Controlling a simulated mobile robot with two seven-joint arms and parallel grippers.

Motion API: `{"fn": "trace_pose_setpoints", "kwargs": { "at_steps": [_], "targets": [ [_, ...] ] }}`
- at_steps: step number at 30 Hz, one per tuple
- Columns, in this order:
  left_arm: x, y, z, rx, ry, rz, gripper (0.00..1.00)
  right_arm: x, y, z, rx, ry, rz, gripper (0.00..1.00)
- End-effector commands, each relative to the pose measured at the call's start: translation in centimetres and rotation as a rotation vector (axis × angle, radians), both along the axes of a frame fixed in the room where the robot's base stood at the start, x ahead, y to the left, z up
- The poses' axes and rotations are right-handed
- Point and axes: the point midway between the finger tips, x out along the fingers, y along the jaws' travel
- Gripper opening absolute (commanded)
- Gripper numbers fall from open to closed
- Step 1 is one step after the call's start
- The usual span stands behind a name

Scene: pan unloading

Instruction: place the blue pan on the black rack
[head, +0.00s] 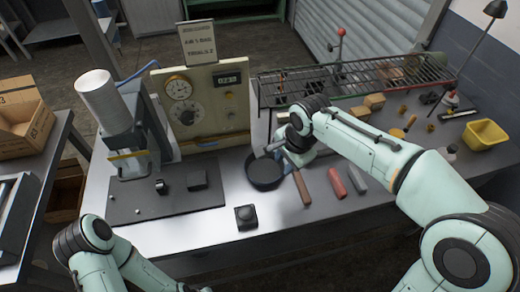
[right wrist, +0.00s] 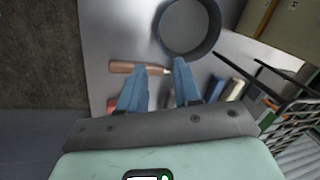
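The pan (head: 265,174), dark in the head view and blue-grey in the right wrist view (right wrist: 188,28), sits on the metal table. I cannot tell whether a finger touches the pan. The black wire rack (head: 350,80) stands at the back right; part shows in the right wrist view (right wrist: 292,112). My left gripper is out of view.
A wooden-handled tool (head: 302,188), a red block (head: 337,183) and a grey block (head: 357,179) lie right of the pan. A gauge panel (head: 205,105) stands behind left. A yellow bin (head: 485,137) is far right. A black box (head: 246,217) sits near the front edge.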

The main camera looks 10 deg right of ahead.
Motion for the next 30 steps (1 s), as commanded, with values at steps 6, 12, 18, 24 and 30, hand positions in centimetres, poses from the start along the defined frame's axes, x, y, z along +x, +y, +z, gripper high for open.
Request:
{"fn": "trace_pose_setpoints", "kwargs": {
  "at_steps": [6, 12, 18, 24, 30],
  "targets": [
    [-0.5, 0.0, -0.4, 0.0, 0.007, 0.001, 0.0, 0.4, 0.2, -2.9, -0.001, 0.007, 0.0, 0.33],
    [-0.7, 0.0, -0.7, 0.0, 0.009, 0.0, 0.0, 1.2, 0.6, -6.5, -0.002, 0.006, 0.001, 0.33],
    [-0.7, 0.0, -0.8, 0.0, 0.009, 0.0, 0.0, 1.7, 0.7, -8.1, 0.0, 0.002, 0.0, 0.33],
    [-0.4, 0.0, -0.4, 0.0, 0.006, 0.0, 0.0, 2.6, 0.8, -10.2, -0.001, 0.005, 0.0, 0.33],
    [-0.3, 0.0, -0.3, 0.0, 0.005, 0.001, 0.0, 3.3, 1.0, -12.7, 0.0, 0.003, 0.0, 0.33]
  ]
}}
